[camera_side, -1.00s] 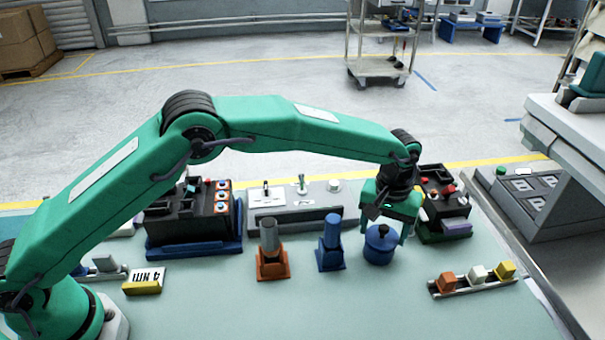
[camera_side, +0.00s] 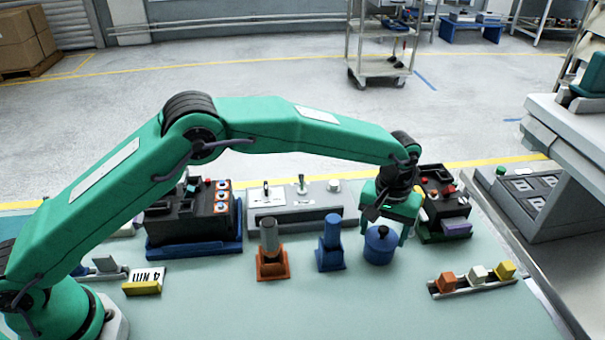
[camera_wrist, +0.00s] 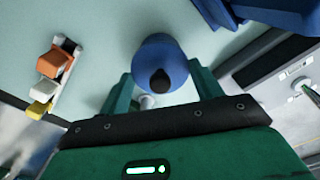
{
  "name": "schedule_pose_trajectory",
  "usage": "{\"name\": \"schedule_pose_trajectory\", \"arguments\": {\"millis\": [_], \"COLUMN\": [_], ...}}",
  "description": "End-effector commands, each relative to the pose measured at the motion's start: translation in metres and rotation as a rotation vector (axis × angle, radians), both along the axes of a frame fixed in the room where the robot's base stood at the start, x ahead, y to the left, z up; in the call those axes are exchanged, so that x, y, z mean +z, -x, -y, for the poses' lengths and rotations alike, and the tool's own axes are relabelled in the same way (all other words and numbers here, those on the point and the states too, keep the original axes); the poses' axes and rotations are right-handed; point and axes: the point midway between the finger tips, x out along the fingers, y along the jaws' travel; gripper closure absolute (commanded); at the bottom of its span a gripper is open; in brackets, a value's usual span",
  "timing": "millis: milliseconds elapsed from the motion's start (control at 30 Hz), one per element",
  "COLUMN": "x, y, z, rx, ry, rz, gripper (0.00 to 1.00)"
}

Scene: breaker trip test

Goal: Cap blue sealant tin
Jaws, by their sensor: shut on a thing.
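The blue sealant tin (camera_side: 379,256) stands upright on the pale green bench, right of the middle. Its blue lid (camera_side: 381,236) with a dark knob sits at the top of the tin; I cannot tell whether it is fully seated. In the wrist view the round blue lid (camera_wrist: 158,58) shows from above, knob toward my gripper. My gripper (camera_side: 392,232) reaches down from behind, its green fingers on both sides of the lid. It is shut on the lid. The far side of the tin is hidden.
Left of the tin stand a blue holder (camera_side: 331,258) and an orange holder (camera_side: 271,264) with a grey cylinder. A rail of coloured blocks (camera_side: 475,280) lies at the right. Black battery-like units (camera_side: 195,215) and a grey panel (camera_side: 300,200) line the back.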

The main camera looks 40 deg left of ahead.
Motion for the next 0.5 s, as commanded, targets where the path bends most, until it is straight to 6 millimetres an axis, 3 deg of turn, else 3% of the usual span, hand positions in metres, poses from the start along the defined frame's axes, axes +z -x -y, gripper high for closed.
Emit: {"name": "schedule_pose_trajectory", "arguments": {"millis": [167, 200, 333, 500], "x": [0.0, 0.0, 0.0001, 0.0001], "y": [-0.0001, -0.0001, -0.0001, 0.0], "z": [0.0, 0.0, 0.0001, 0.0], "rx": [0.0, 0.0, 0.0, 0.0], "ry": [0.0, 0.0, 0.0, 0.0], "rz": [0.0, 0.0, 0.0, 0.0], "gripper": [0.6, 0.33, 0.1, 0.1]}}
